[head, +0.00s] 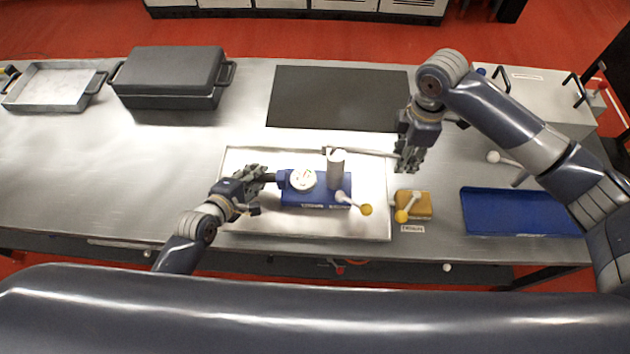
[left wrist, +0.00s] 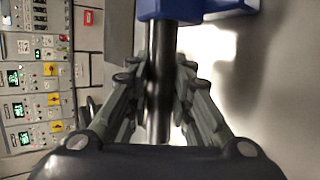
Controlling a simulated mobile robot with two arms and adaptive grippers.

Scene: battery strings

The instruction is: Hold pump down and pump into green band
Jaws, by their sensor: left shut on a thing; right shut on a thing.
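The pump (head: 318,192) is a blue block with a round white gauge (head: 301,179), a grey upright cylinder (head: 336,168) and a small lever with a yellow knob (head: 366,210). The gauge has coloured marks, but its needle is too small to read. My left gripper (head: 264,178) is shut on the dark bar (left wrist: 160,85) at the pump's left side. The blue body (left wrist: 190,8) shows at the top of the left wrist view. A metal pump handle (head: 368,153) runs right from the cylinder's top. My right gripper (head: 408,160) is shut on its far end, which the fingers hide.
The pump stands on a pale tray (head: 250,225). A yellow-brown block (head: 418,204) with a knobbed lever sits just right of it, and a blue tray (head: 520,212) further right. A black mat (head: 335,95) lies behind; a dark lidded case (head: 168,75) stands back left.

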